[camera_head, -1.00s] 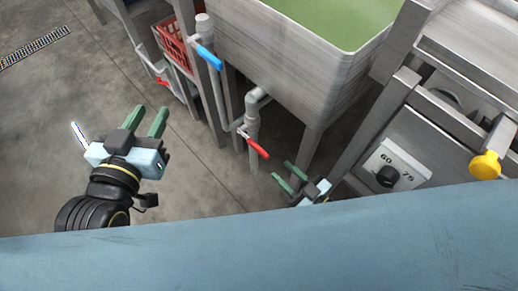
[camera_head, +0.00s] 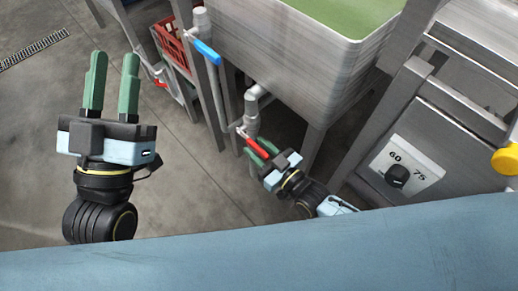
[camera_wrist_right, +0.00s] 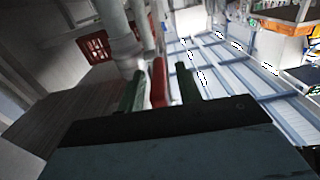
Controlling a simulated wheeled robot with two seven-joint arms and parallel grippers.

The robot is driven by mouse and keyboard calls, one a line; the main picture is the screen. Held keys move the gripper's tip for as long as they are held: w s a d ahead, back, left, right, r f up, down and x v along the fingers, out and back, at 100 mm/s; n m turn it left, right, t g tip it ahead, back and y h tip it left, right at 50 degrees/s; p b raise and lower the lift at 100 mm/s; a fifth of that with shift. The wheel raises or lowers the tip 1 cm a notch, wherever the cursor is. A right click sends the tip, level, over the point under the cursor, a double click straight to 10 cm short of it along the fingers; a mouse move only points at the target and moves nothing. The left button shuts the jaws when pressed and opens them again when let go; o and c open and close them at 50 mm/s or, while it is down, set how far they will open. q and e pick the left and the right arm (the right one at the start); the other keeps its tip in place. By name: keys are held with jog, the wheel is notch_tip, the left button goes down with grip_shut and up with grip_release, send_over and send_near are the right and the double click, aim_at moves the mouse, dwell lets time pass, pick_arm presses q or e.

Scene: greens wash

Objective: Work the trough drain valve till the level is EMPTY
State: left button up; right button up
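The trough (camera_head: 300,50) holds green water. Under it a grey drain pipe (camera_head: 252,108) carries a valve with a red lever handle (camera_head: 257,148). My right gripper (camera_head: 262,155) is at this red handle, its green fingers on either side of it. In the right wrist view the red handle (camera_wrist_right: 158,82) stands between the two fingers (camera_wrist_right: 160,88), with a gap showing on the right finger's side, so it looks open around the handle. My left gripper (camera_head: 110,85) is open and empty over the floor at the left.
A blue-handled valve (camera_head: 207,52) is on a pipe at the trough's left corner. A red crate (camera_head: 172,45) sits on a rack behind. A panel with a black dial (camera_head: 397,176) and a yellow knob (camera_head: 507,160) are at right.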

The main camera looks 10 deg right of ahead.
grip_shut()
jog(key=shift+r, duration=0.1)
dwell(0.5)
